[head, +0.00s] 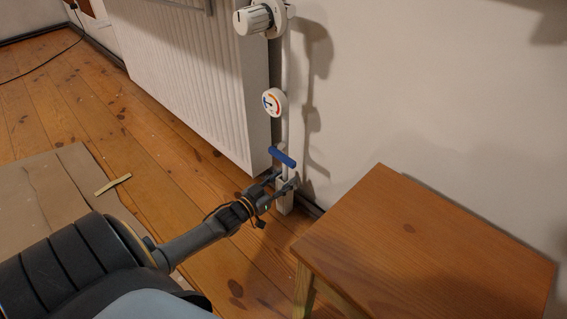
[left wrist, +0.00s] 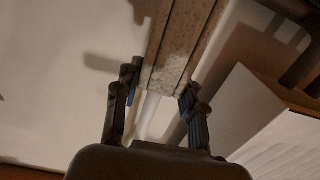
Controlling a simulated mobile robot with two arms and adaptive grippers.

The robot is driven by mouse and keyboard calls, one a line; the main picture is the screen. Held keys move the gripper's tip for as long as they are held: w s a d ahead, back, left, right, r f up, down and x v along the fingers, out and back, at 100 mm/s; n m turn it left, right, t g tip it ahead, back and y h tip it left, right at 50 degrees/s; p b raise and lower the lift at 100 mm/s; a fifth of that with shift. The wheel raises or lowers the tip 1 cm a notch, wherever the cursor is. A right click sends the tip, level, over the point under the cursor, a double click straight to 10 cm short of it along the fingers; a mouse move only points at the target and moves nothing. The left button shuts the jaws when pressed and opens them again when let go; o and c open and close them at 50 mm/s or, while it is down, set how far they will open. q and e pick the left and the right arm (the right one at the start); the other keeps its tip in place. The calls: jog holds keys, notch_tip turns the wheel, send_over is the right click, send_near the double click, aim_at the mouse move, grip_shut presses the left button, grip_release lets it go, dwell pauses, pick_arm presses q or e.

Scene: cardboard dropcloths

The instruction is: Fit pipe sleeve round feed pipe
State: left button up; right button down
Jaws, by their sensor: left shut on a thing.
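The feed pipe (head: 285,132) is a white vertical pipe by the wall, right of the radiator. A gauge and a blue lever (head: 282,157) are on it. My left gripper (head: 282,186) is low at the pipe, just below the lever. It is shut on a pale, mottled sleeve (left wrist: 173,45) with a dark lengthwise line, which shows between the fingers in the left wrist view. The sleeve's lower end (head: 285,204) shows below the fingers in the head view. The white pipe (left wrist: 148,115) lines up with it, but I cannot tell whether the sleeve is around or beside it. My right gripper is not in view.
A white radiator (head: 190,70) stands left of the pipe, with a thermostat knob (head: 256,20) above. A wooden stool (head: 420,240) stands close on the right. Cardboard (head: 50,185) lies on the floorboards at left, with a small strip (head: 113,184) on its edge.

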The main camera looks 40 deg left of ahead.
pick_arm(q)
jog(key=o, duration=1.4)
jog(key=shift+o, duration=0.2)
jog(key=shift+s, duration=0.3)
jog(key=shift+s+a+p, duration=0.15)
jog(key=shift+s+p, duration=0.8)
jog(key=shift+s, duration=0.3)
jog(key=shift+s+a+p, duration=0.15)
jog(key=shift+s+p, duration=0.55)
jog(key=shift+s, duration=0.75)
jog(key=shift+s+a+p, duration=0.1)
jog(key=shift+s+p, duration=0.6)
jog(key=shift+s, duration=0.75)
